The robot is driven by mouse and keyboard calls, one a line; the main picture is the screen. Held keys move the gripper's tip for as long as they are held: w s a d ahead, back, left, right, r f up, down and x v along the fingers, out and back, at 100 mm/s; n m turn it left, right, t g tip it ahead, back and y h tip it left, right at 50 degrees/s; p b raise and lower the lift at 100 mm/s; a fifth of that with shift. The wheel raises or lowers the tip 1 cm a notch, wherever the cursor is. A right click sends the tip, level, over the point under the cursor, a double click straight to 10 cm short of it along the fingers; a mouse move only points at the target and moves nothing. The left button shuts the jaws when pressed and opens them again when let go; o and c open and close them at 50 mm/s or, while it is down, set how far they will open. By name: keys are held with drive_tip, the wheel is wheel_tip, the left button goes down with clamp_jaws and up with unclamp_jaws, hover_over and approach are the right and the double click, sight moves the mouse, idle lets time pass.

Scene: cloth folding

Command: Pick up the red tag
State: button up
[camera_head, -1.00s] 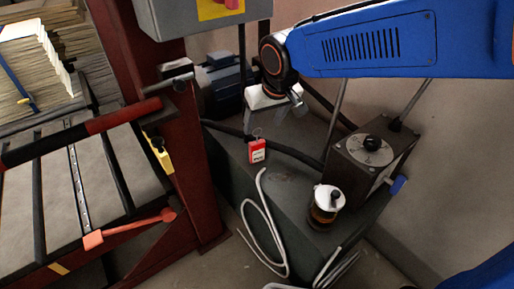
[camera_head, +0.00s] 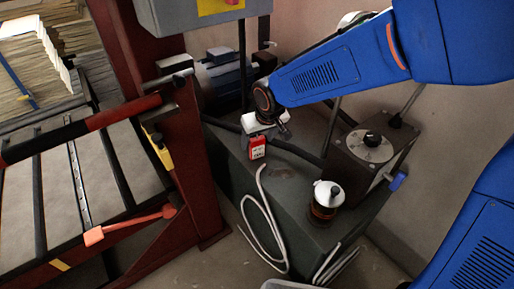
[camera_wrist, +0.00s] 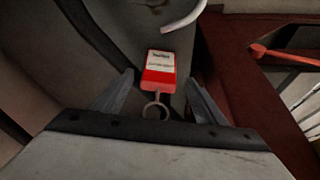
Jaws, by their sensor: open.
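The red tag (camera_head: 257,148) has a white label and a metal ring. In the head view it lies at the left edge of the dark green box top. In the wrist view the tag (camera_wrist: 159,70) lies ahead of my gripper, label up, with its ring (camera_wrist: 155,109) toward me. My gripper (camera_wrist: 160,82) is open, with one finger on each side of the ring and tag, not closed on either. In the head view my gripper (camera_head: 266,130) is just behind the tag and its fingers are mostly hidden.
A dark green box (camera_head: 290,195) bears a white-lidded jar (camera_head: 327,197) and a grey dial unit (camera_head: 370,148). A white hose (camera_head: 262,220) hangs over its front. A dark red post (camera_head: 185,150) stands close on the left. A motor (camera_head: 225,80) sits behind.

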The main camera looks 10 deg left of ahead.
sight(258, 140)
drive_tip(key=shift+x, duration=1.6)
drive_tip(key=shift+d, duration=0.1)
drive_tip(key=c, duration=1.1)
drive_tip(key=shift+c, duration=0.2)
drive_tip(key=shift+r, duration=0.15)
drive_tip(key=shift+r, duration=0.25)
wheel_tip(258, 140, up, 3)
drive_tip(key=shift+f, duration=0.1)
drive_tip(key=s+d, duration=1)
drive_tip(key=s, duration=0.4)
drive_tip(key=shift+s+d, duration=0.3)
drive_tip(key=shift+d, duration=0.05)
